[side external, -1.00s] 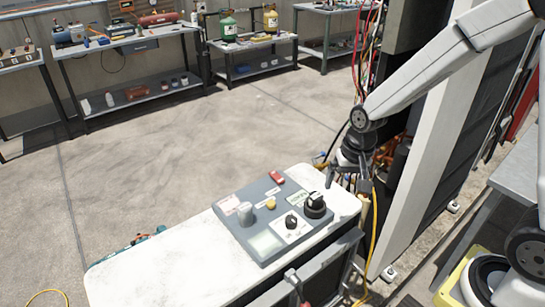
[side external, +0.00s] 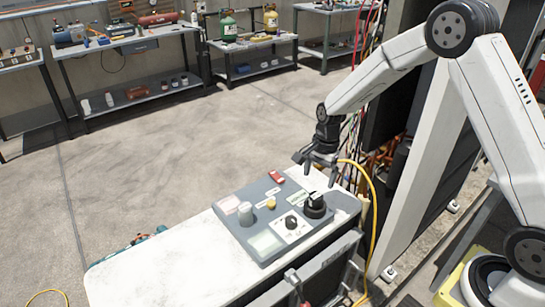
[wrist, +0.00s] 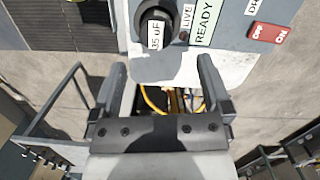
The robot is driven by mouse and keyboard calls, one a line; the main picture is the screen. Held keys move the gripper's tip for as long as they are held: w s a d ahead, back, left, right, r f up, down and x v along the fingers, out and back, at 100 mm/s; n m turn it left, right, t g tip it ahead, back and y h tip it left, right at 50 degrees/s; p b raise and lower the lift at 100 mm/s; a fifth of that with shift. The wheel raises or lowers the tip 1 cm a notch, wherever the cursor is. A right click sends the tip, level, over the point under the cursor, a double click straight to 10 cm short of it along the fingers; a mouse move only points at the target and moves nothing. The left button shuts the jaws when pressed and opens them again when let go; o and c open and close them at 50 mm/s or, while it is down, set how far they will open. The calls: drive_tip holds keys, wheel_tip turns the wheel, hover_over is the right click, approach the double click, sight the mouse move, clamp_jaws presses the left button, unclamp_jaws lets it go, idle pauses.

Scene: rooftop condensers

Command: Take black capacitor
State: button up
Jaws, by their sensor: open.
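The black capacitor (side external: 315,206) stands upright at the right end of a grey panel (side external: 250,190). In the wrist view the black capacitor (wrist: 154,27) shows at the top centre with a white "35 uF" label. My gripper (side external: 320,177) is open and empty, pointing down above and slightly behind the capacitor. In the wrist view my gripper (wrist: 160,66) has its two fingers spread wide, with the capacitor beyond the tips and roughly between their lines. It touches nothing that I can see.
The white cart top (side external: 160,265) is clear at left. A yellow cable (side external: 373,200) and an open cabinet lie right of my gripper.

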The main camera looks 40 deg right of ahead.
sight(316, 195)
drive_tip(key=shift+s+a+f, duration=0.1)
drive_tip(key=shift+a+f, duration=0.05)
drive_tip(key=shift+f, duration=1.05)
drive_tip(key=shift+s+a+f, duration=0.1)
drive_tip(key=shift+a+f, duration=0.05)
drive_tip(key=shift+f, duration=1)
drive_tip(key=shift+s+a+f, duration=0.1)
drive_tip(key=shift+a+f, duration=0.05)
drive_tip(key=shift+f, duration=1.05)
clamp_jaws()
drive_tip(key=shift+r, duration=0.15)
drive_tip(key=shift+r, duration=0.8)
drive_tip(key=s+r, duration=1.1)
drive_tip(key=s, duration=0.3)
drive_tip(key=shift+a, duration=0.3)
